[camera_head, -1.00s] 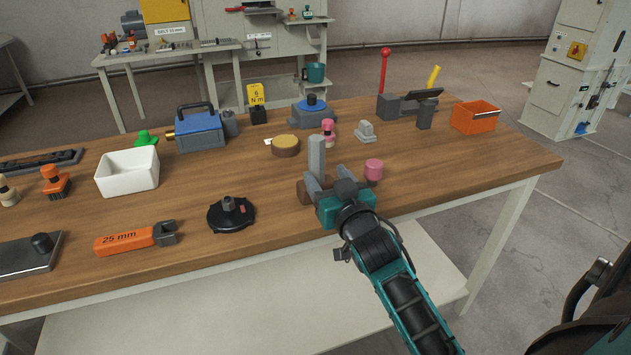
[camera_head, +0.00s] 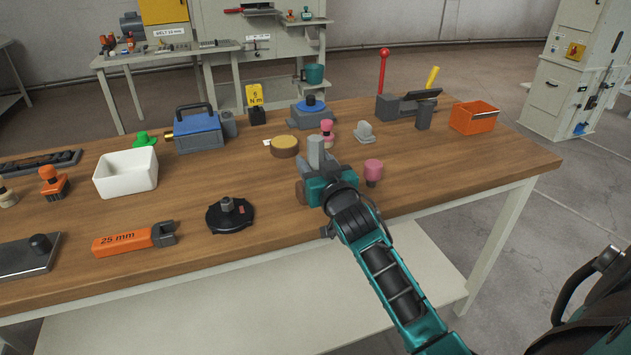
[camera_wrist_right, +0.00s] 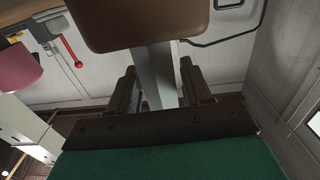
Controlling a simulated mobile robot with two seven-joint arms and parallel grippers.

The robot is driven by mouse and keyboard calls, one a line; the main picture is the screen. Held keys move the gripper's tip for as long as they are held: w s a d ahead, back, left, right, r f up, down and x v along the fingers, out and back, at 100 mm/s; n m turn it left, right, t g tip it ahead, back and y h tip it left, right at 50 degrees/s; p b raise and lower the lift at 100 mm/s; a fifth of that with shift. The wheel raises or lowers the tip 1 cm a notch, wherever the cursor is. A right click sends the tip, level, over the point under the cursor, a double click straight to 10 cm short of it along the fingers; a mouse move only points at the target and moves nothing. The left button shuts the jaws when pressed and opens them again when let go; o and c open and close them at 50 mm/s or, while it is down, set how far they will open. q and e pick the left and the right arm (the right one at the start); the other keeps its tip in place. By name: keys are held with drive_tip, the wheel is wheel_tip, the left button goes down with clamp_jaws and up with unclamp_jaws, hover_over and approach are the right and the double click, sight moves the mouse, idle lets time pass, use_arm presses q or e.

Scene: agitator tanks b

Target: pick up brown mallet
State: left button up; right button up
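The brown mallet stands head down on the wooden table near its front edge. Its grey handle (camera_head: 316,150) points up, and its brown head (camera_head: 301,192) is mostly hidden behind my right gripper (camera_head: 321,172). The right wrist view is upside down and shows the brown head (camera_wrist_right: 140,22) at the top. There the grey handle (camera_wrist_right: 160,75) lies between the two fingers of my right gripper (camera_wrist_right: 160,85). The fingers look apart around the handle, with a narrow gap on the left side; firm contact is not visible. My left gripper is not in view.
A pink-topped piece (camera_head: 373,170) stands close to the right of my right gripper. A round yellow-topped block (camera_head: 285,146), a pink figure-like piece (camera_head: 327,132) and a grey block (camera_head: 364,132) stand behind. A black disc (camera_head: 230,215) lies to the left with bare table between.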

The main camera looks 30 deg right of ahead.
clamp_jaws()
drive_tip(key=shift+r, duration=0.15)
idle(0.4)
wheel_tip(320, 180, up, 20)
drive_tip(key=p, duration=0.4)
drive_tip(key=shift+c, duration=1.4)
unclamp_jaws()
clamp_jaws()
